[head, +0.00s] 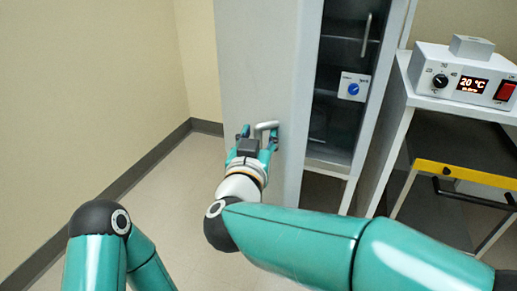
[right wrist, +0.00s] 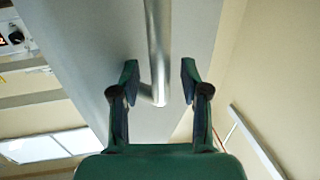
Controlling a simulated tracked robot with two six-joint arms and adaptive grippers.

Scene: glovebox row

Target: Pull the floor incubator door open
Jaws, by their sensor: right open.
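The tall grey door panel (head: 258,60) of the floor incubator stands in the upper middle of the head view. A pale bar handle (head: 267,126) sits low on it. My right gripper (head: 258,135) is at this handle, open. In the right wrist view the handle (right wrist: 158,50) runs between the two spread fingers (right wrist: 160,80), with a gap on each side. The grey panel (right wrist: 110,60) lies behind it. I cannot tell how far the door stands from its frame. Of my left arm only links show in the head view; its gripper is out of sight.
A dark-fronted cabinet section with shelves (head: 327,105), a blue knob panel (head: 353,87) and a handle (head: 367,35) stands right of the panel. Farther right, a white table (head: 425,95) carries a 20 °C controller (head: 465,75). Floor (head: 160,190) at left is clear up to the wall.

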